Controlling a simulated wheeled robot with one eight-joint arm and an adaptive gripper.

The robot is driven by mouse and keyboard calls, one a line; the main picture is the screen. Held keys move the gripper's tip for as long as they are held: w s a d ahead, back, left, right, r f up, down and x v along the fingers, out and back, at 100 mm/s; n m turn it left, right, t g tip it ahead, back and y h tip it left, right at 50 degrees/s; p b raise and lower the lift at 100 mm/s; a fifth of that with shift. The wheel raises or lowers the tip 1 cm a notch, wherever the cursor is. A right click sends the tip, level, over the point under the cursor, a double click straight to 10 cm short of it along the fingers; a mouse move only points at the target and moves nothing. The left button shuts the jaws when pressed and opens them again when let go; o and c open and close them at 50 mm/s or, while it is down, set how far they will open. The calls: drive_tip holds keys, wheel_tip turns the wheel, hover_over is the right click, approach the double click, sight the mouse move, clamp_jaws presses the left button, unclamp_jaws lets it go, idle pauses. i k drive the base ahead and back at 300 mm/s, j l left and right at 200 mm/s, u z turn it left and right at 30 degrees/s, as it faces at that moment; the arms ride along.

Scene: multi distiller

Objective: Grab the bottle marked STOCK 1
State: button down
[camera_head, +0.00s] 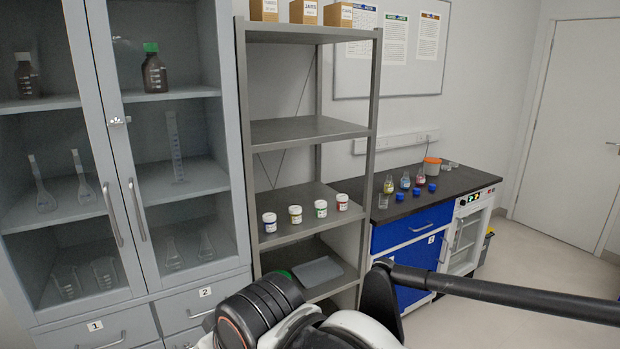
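No label reading STOCK 1 is legible, so I cannot tell which bottle it is. A brown bottle with a green cap (154,74) stands upright behind the glass on the cabinet's upper shelf. Another brown bottle (27,80) stands on the upper shelf at the far left. Small white-bodied jars stand in a row on the open rack: a blue-marked jar (270,223), a yellow-marked jar (295,215), a green-marked jar (321,209) and a red-marked jar (342,203). Parts of my arm cross the bottom, but my gripper's fingers do not show.
The glass-door cabinet (108,60) appears shut and holds glassware. The open grey rack (310,130) has a bare middle shelf. A dark bench (460,182) at the right bears coloured flasks (404,182), blue caps and an orange container (432,163).

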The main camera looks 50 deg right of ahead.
sight(405, 181)
drive_tip(key=z, duration=2.15)
drive_tip(key=i+u, duration=0.3)
drive_tip(key=i, duration=0.35)
drive_tip(key=i+l+u, duration=0.15)
drive_tip(key=i+u, duration=0.2)
drive_tip(key=i, duration=0.25)
